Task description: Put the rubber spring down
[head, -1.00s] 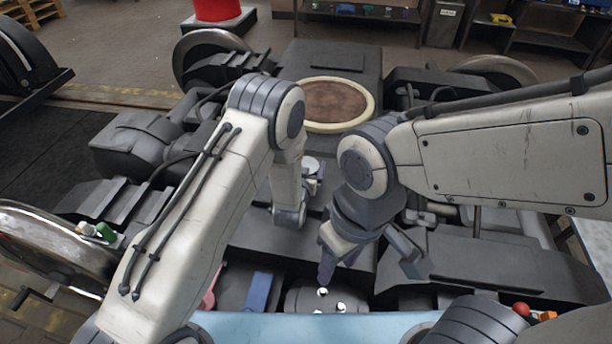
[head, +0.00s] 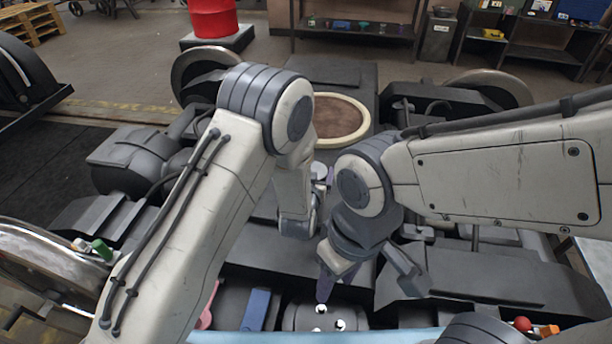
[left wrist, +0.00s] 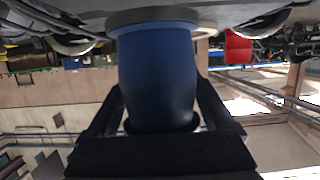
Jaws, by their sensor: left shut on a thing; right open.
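The rubber spring (left wrist: 157,80) is a dark blue barrel with a grey end plate, seen in the left wrist view. My left gripper (left wrist: 160,120) is shut on it, with dark fingers on both sides. That view is upside down, and the end plate is close to the grey bogie deck; I cannot tell whether they touch. In the head view my left gripper (head: 322,180) is mostly hidden behind its own wrist, above the middle of the bogie. My right gripper (head: 365,283) is open and empty, lower in the picture, over the near part of the bogie.
A cream ring with a brown centre (head: 338,117) lies on the bogie beyond the left gripper. A blue block (head: 255,309) and a pink thing (head: 207,306) lie at the near side. A red ball (head: 522,323) is at bottom right. A red drum (head: 213,18) stands behind.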

